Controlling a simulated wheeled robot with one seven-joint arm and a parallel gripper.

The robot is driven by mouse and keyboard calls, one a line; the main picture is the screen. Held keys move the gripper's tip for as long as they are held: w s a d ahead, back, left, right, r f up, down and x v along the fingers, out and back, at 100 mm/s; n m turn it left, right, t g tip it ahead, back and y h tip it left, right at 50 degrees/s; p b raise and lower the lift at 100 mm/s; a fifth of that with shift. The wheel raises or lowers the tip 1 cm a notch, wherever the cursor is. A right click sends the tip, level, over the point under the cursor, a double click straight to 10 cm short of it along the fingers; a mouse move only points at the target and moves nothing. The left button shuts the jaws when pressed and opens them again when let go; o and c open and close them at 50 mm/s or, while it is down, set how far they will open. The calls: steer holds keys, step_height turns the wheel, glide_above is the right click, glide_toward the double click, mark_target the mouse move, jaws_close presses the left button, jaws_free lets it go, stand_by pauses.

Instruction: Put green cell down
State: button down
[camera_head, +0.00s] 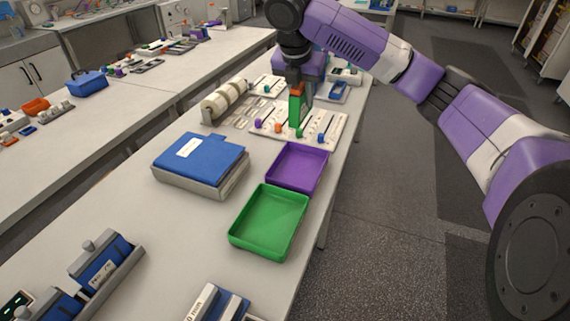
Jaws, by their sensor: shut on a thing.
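My gripper (296,88) points down over the far part of the bench and is shut on the green cell (295,108), which hangs upright between the fingers. The cell is above or at a pale slotted board (338,131) with small coloured knobs; I cannot tell whether its lower end touches the board. The fingers are small and partly hidden by the wrist. A green tray (268,222) lies empty at the front of the bench, and an empty purple tray (297,167) lies just behind it.
A blue binder (200,158) lies left of the trays. A roll holder (224,101) stands left of the board. Blue-and-grey devices (100,262) stand at the front left. The white bench top (160,225) is clear between them and the trays.

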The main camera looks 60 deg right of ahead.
step_height(320, 180, down, 20)
steer(key=shift+r, duration=0.15)
stand_by(0.5)
steer(key=c, duration=1.2)
jaws_free()
steer(key=shift+o, duration=0.2)
